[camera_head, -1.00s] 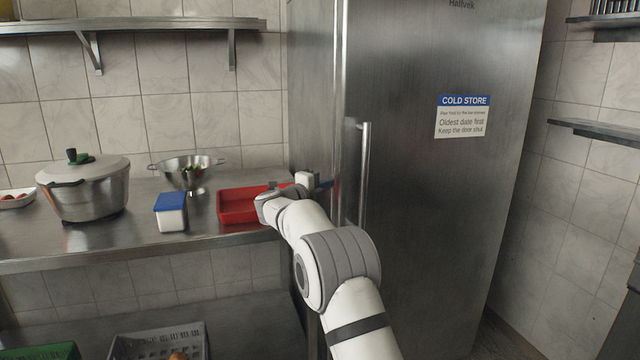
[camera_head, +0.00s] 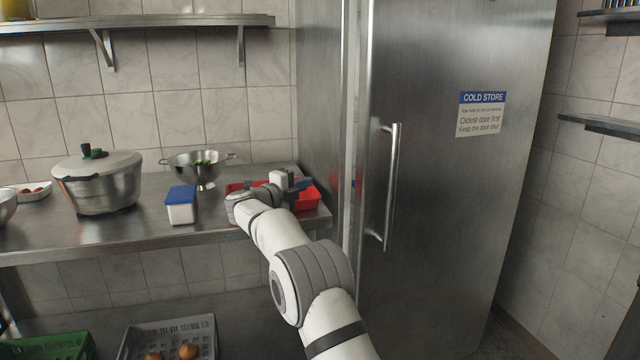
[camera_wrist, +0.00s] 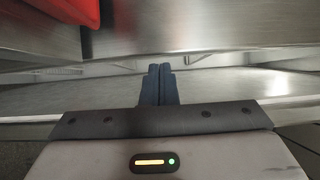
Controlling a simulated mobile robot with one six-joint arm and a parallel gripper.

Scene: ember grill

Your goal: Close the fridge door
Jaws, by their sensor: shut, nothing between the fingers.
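The tall steel fridge (camera_head: 322,110) stands right of the counter. Its door (camera_head: 450,210) faces me, with a vertical bar handle (camera_head: 392,185) near its left edge and a "COLD STORE" sign (camera_head: 481,114). A narrow pale strip runs along the door's left edge; I cannot tell how wide any gap there is. My gripper (camera_head: 304,185) is over the red tray, left of the door edge and apart from the handle. In the wrist view its dark fingers (camera_wrist: 158,84) are together and empty, pointing toward the steel counter edge.
The red tray (camera_head: 309,201) lies at the counter's right end, partly hidden by my arm. A blue-lidded box (camera_head: 181,207), a colander (camera_head: 198,171) and a pot (camera_head: 100,188) stand farther left. A grey crate (camera_head: 200,335) is below. A wall shelf (camera_head: 586,124) is at right.

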